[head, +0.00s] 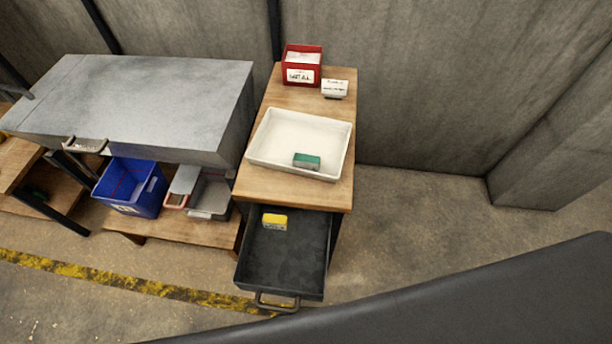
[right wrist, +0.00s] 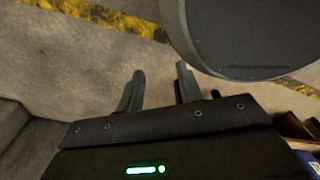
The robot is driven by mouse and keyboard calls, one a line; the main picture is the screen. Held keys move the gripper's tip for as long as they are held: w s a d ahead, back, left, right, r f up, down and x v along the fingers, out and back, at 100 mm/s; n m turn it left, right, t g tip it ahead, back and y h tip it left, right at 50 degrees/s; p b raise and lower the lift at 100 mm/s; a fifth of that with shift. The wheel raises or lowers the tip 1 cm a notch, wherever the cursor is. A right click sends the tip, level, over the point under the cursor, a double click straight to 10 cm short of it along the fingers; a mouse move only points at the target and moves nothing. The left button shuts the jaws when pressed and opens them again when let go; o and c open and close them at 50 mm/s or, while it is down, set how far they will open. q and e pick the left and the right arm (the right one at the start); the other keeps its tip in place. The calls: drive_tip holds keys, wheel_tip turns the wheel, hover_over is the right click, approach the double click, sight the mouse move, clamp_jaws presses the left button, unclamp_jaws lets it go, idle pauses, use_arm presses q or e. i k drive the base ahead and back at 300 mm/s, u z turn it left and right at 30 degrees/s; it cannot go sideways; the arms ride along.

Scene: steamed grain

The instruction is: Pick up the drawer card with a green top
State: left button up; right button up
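A small block-like card with a green top (head: 307,161) lies in the white tray (head: 257,165) on the wooden cabinet top, near the tray's front edge. A similar card with a yellow top (head: 274,221) lies in the open dark drawer (head: 280,262) below, near its back left. My right gripper (right wrist: 158,82) shows in the right wrist view, with its two fingers apart and nothing between them, over concrete floor. Neither card shows in that view. Neither gripper shows in the head view, and my left gripper is not seen at all.
A red bin (head: 302,73) and a small white label card (head: 334,88) stand behind the tray. A grey metal-topped bench (head: 150,95) stands left of the cabinet, with a blue bin (head: 131,187) on its lower shelf. The floor right of the cabinet is clear.

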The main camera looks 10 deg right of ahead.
sight(309, 163)
drive_tip(key=z, duration=0.05)
drive_tip(key=k, duration=1.45)
drive_tip(key=z, duration=1.35)
drive_tip(key=i, duration=4.1)
drive_tip(key=u, duration=3.8)
drive_tip(key=i, duration=0.5)
drive_tip(key=u, duration=0.1)
